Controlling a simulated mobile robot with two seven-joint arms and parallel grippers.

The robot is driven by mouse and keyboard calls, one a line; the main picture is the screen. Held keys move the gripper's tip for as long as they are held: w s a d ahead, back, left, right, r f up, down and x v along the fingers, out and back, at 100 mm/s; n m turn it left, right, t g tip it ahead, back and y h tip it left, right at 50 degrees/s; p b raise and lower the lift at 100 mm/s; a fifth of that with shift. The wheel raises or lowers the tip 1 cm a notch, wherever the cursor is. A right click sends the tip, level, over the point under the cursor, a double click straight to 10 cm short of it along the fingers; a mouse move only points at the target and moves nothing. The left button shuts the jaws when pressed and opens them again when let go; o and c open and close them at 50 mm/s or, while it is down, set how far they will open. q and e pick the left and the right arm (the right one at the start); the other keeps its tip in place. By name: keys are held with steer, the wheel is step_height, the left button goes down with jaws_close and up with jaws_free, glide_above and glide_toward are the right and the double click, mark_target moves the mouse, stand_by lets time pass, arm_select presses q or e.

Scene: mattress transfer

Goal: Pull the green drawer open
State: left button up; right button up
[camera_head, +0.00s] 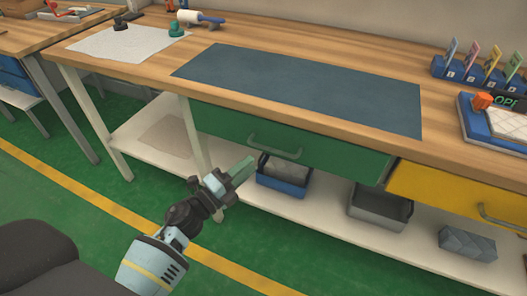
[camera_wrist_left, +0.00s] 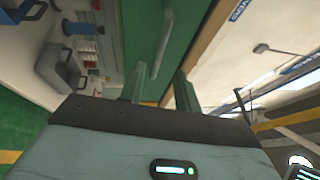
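The green drawer (camera_head: 335,157) is under the workbench top, its front looking flush with the bench. Its grey bar handle (camera_head: 275,149) is in the middle of the front. In the left wrist view the green drawer front (camera_wrist_left: 188,35) runs up the middle, with the handle (camera_wrist_left: 163,45) just beyond my fingertips. My left gripper (camera_head: 243,168) is in front of the drawer, a little left of and below the handle. In the wrist view my left gripper (camera_wrist_left: 160,85) shows two separate green fingers with an empty gap between them. My right gripper is in neither view.
A yellow drawer (camera_head: 450,190) is to the right of the green one. A blue bin (camera_head: 283,181) and grey bin (camera_head: 380,208) stand on the lower shelf. A table leg (camera_head: 198,135) is left of the drawer. The green floor in front is clear.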

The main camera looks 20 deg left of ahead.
arm_select(q)
steer(key=x, duration=0.7)
jaws_close()
stand_by(0.3)
